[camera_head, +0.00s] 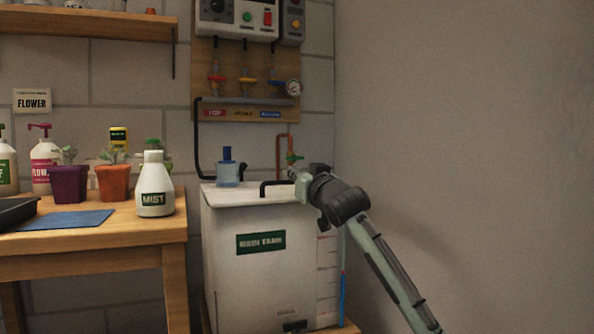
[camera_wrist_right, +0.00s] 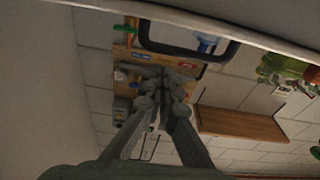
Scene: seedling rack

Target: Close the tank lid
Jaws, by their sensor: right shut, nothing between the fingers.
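The white tank (camera_head: 262,265) with a dark green label stands against the wall. Its pale lid (camera_head: 240,196) lies about flat across the top; I cannot tell whether a small gap is left under it. A black bar handle (camera_head: 275,184) stands on the lid. My right gripper (camera_head: 294,174) is at the lid's right end, beside the handle, shut and empty. Its closed fingers (camera_wrist_right: 160,84) show in the right wrist view, with the black handle loop (camera_wrist_right: 188,55) and a pale edge beyond. Whether the fingers touch the lid is unclear. My left gripper is out of view.
Pipes and a valve board (camera_head: 245,80) are on the wall behind. The wooden table (camera_head: 150,228) at left holds a white mist bottle (camera_head: 154,185) and potted seedlings. The right wall is bare.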

